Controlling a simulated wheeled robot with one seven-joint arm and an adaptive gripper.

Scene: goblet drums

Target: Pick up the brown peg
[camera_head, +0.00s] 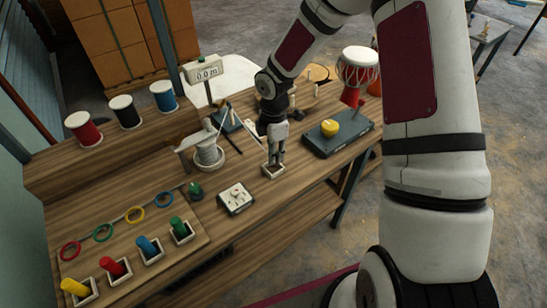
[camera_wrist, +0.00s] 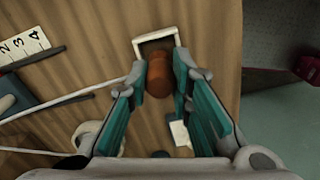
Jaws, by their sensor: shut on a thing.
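The brown peg (camera_wrist: 158,76) is between the two fingers of my gripper (camera_wrist: 162,72) in the wrist view. The teal finger pads close on its sides. A white square holder (camera_wrist: 137,44) lies right by the peg, and the peg overlaps its near side in the picture; I cannot tell whether the peg's end is still inside it. The fingers mostly hide the peg there.
A white socket box (camera_head: 236,198) and a dark platform with a yellow knob (camera_head: 330,127) flank the gripper. A red goblet drum (camera_head: 357,72) stands behind. Coloured pegs in holders, including a green one (camera_head: 179,228), are at front left.

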